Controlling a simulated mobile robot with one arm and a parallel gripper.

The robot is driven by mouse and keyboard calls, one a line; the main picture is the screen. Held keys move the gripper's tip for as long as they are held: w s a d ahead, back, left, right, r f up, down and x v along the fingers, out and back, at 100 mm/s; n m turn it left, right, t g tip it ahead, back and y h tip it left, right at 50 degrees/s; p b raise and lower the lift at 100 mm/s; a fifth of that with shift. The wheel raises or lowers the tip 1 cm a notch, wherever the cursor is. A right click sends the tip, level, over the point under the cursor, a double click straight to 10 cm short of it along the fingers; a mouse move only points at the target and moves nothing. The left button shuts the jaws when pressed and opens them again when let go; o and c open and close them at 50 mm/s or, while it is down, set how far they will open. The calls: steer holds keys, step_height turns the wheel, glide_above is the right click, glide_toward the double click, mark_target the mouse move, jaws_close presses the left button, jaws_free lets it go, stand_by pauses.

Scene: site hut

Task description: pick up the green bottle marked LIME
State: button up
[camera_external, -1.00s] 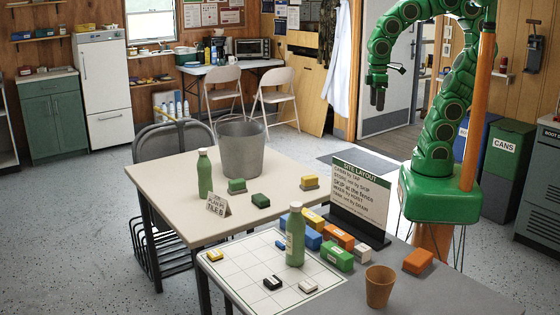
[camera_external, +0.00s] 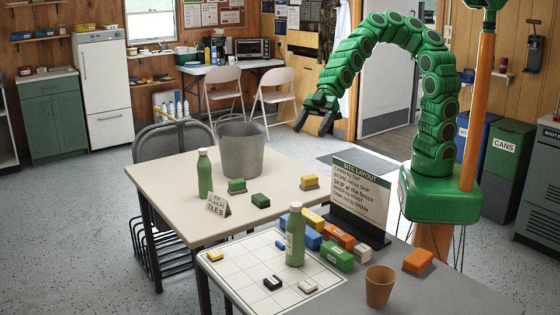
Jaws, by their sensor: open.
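Two green bottles stand upright. One green bottle (camera_external: 204,174) is on the cream table, behind a small white card. The other green bottle (camera_external: 295,238) is nearer, on the gridded white sheet, and has a pale label. I cannot read LIME on either bottle. My gripper (camera_external: 315,122) is open and empty, in the air above and behind the tables, to the right of the grey bucket and well apart from both bottles.
A grey bucket (camera_external: 241,150) stands behind the far bottle. A brown cup (camera_external: 379,287) stands at the front right. The sheet's left part (camera_external: 235,268) is mostly clear.

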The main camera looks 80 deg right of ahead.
steer(key=a+r+n+y, duration=0.1)
steer(key=a+y, duration=0.1)
steer(key=a, duration=0.5)
glide_toward(294, 213)
step_height(294, 213, down, 3)
steer(key=shift+y, duration=0.3)
steer(key=shift+a+r+x, duration=0.1)
steer(key=shift+r+x, duration=0.1)
steer(key=shift+x, duration=0.9)
steer(key=shift+a+r+x, duration=0.1)
steer(key=shift+r+x, duration=0.1)
steer(key=shift+x, duration=0.85)
steer(key=shift+r+x, duration=0.2)
steer(key=shift+x, duration=0.9)
steer(key=shift+w+x, duration=0.2)
steer(key=shift+x, duration=0.95)
steer(key=shift+c, duration=0.3)
steer(key=shift+r, duration=0.1)
steer(key=c, duration=1.3)
